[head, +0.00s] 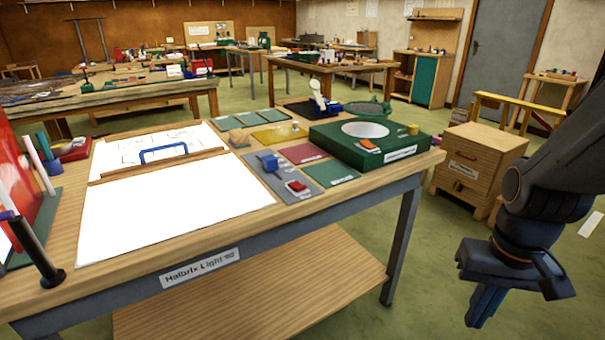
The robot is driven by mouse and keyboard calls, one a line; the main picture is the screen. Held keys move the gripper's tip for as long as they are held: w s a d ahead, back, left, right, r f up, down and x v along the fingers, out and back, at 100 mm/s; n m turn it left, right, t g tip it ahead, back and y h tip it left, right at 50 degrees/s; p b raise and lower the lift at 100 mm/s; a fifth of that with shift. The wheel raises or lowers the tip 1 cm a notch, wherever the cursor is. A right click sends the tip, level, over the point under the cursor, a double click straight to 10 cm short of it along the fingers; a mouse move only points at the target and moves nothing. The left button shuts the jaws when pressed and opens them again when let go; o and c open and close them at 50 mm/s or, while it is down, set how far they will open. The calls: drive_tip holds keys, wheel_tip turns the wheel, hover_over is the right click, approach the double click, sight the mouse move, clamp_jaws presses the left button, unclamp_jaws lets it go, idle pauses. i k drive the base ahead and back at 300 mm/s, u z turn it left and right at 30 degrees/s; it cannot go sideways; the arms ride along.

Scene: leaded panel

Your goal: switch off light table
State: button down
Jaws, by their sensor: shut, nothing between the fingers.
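The light table is a bright white panel (170,210) set in a wooden workbench, with a label reading "Halbrix Light" on its front edge. A wooden bar with a blue handle (163,153) lies across the panel, with a drawn sheet behind it. Just right of the panel, a grey plate (268,190) carries a blue knob or lever (268,162) and a red rocker-like piece (297,187). Which of these is the light table's switch I cannot tell. My gripper (480,308) is shut and empty, pointing down at the lower right, off the bench's right side and apart from everything.
A green box with a white disc (370,143) stands at the bench's right end. Coloured plates lie beside it. A dark post (40,250) rises at the front left. A wooden cabinet (478,165) stands on the floor behind my arm.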

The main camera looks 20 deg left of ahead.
sight(297, 187)
drive_tip(key=i, duration=0.95)
drive_tip(key=u, duration=1)
